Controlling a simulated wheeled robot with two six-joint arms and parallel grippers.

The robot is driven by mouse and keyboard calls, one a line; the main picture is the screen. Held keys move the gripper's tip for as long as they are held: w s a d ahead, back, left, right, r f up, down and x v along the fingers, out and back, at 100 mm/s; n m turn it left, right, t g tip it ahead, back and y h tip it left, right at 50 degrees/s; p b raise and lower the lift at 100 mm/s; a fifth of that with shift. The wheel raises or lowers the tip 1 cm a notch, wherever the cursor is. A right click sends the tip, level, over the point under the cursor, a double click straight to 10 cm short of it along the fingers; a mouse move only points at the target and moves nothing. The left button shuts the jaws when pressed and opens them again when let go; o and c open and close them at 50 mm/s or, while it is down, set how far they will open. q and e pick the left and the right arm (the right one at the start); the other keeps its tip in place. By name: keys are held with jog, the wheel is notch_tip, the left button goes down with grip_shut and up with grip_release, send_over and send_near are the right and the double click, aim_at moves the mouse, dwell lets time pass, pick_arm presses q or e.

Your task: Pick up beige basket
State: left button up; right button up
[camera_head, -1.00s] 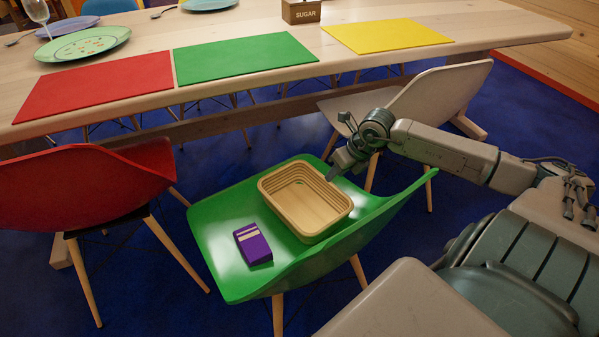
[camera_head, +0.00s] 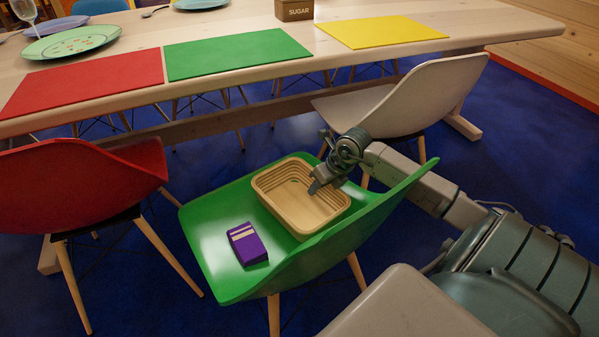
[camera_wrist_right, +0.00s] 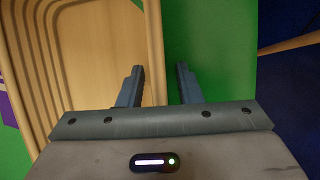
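The beige basket (camera_head: 290,211) sits upright on the seat of the green chair (camera_head: 213,247) in the head view. It is rectangular with ribbed walls and looks empty. My right gripper (camera_head: 317,187) is at the basket's right rim. In the right wrist view my right gripper (camera_wrist_right: 160,88) is open, with one finger over the inside of the basket (camera_wrist_right: 100,60) and the other over the green seat. The basket's right wall lies between the fingers, which are not closed on it. My left gripper is not in view.
A purple box (camera_head: 247,244) lies on the green seat left of the basket. A red chair (camera_head: 80,190) stands at left and a white chair (camera_head: 425,95) behind. The table (camera_head: 245,85) edge runs behind the green chair.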

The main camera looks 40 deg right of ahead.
grip_shut()
